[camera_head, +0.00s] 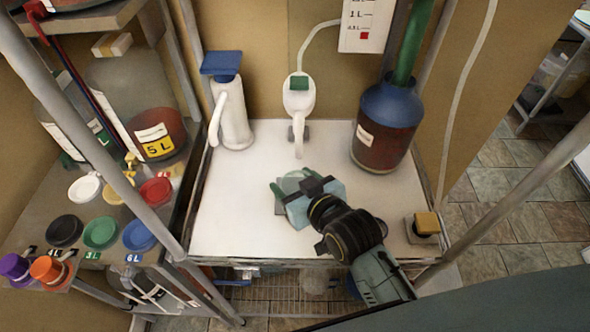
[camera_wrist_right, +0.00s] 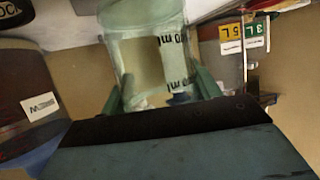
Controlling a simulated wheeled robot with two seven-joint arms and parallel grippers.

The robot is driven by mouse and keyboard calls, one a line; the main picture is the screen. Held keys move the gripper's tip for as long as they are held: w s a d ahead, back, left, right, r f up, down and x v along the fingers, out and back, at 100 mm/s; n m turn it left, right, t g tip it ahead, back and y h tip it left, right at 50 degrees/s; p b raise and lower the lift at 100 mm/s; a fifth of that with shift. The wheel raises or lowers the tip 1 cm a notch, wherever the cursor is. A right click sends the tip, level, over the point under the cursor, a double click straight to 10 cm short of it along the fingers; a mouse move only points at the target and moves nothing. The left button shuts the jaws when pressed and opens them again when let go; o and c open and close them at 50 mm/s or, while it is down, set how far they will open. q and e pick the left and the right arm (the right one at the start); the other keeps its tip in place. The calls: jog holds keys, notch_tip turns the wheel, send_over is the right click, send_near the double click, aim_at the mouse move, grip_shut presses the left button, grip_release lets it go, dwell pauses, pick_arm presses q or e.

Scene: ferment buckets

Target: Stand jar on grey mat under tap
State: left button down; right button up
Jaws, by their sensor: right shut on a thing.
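A clear, greenish jar (camera_head: 291,181) is in my right gripper (camera_head: 299,192), over the middle of the white counter. The jar (camera_wrist_right: 143,45) also shows in the right wrist view, with dark "ml" marks, between the two green fingers of the gripper (camera_wrist_right: 160,92). The white tap (camera_head: 299,140), with a green panel on top, is behind the jar, its spout end slightly farther back. A grey edge of the mat (camera_head: 279,209) shows beside the jar; jar and gripper hide the rest. I cannot tell whether the jar touches the mat. My left gripper is not in view.
A white pump bottle (camera_head: 232,118) with a blue top stands at the back left of the counter (camera_head: 225,225). A blue-topped carboy (camera_head: 386,128) stands at the back right. A yellow-topped block (camera_head: 426,224) is at the front right. Lids and jugs fill the left shelf.

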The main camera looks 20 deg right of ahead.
jog(key=shift+w+d+f, duration=0.25)
jog(key=shift+w+f, duration=0.3)
jog(key=shift+w, duration=0.35)
jog(key=shift+w+d+f, duration=0.25)
jog(key=shift+w+f, duration=0.35)
jog(key=shift+w, duration=0.25)
jog(key=shift+w+d+f, duration=0.25)
jog(key=shift+w+f, duration=0.3)
jog(key=shift+w, duration=0.35)
jog(key=shift+f, duration=0.2)
jog(key=o, duration=1.1)
jog(key=shift+r, duration=0.1)
jog(key=shift+s+r, duration=0.1)
jog(key=shift+s, duration=0.15)
jog(key=v, duration=1.1)
jog(key=shift+s+d+r, duration=0.15)
jog(key=shift+s+r, duration=0.05)
jog(key=shift+r, duration=0.05)
